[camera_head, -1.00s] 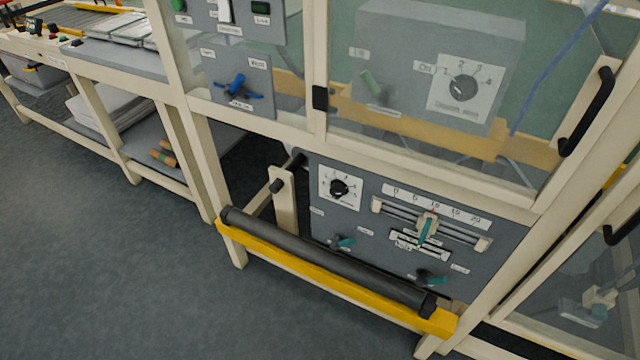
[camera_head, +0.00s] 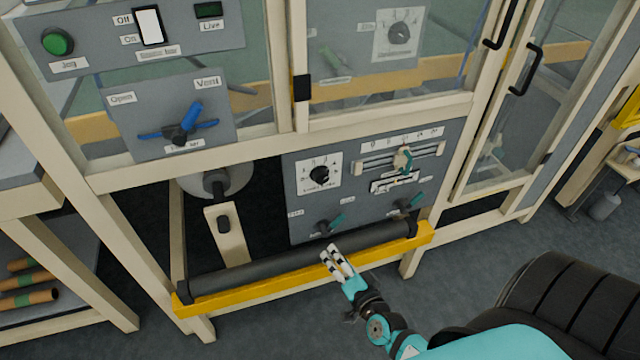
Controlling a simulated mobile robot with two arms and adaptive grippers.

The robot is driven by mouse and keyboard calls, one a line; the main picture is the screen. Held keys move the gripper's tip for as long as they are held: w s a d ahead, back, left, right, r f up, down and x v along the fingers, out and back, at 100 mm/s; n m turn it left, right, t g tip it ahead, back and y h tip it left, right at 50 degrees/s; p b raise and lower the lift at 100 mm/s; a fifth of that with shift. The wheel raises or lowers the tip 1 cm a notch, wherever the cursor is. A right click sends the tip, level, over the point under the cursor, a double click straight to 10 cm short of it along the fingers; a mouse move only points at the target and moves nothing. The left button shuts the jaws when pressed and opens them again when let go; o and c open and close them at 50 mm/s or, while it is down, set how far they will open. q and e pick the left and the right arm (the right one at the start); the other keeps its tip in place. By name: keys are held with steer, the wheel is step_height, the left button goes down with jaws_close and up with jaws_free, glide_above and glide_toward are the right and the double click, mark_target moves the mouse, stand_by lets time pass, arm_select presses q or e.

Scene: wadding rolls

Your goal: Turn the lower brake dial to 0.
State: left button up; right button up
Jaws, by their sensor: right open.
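The lower dial (camera_head: 320,175) is a black round knob on a white scale plate, at the left of the grey lower panel (camera_head: 300,222). The numbers on its plate are too small to read surely, so I cannot tell its setting. A similar upper dial (camera_head: 399,33) sits behind the clear door above. My right gripper (camera_head: 331,252) is open and empty, in front of the black roller and below the lower dial, apart from it. My left gripper is out of view.
A black roller (camera_head: 290,262) above a yellow bar (camera_head: 240,296) runs across the front below the panel. The panel also bears a slider (camera_head: 403,160) and two teal-handled levers (camera_head: 330,224) (camera_head: 408,204). Clear doors with black handles (camera_head: 525,70) stand at the right.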

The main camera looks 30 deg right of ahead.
step_height(320, 180, up, 8)
steer(key=w+d+m+t+h, duration=0.1)
steer(key=d+m+t+h, duration=0.1)
steer(key=m, duration=0.2)
glide_toward(322, 180)
steer(key=x, duration=1)
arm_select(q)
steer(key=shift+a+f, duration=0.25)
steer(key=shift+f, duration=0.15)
arm_select(e)
steer(key=c, duration=1.1)
steer(key=shift+c, duration=0.2)
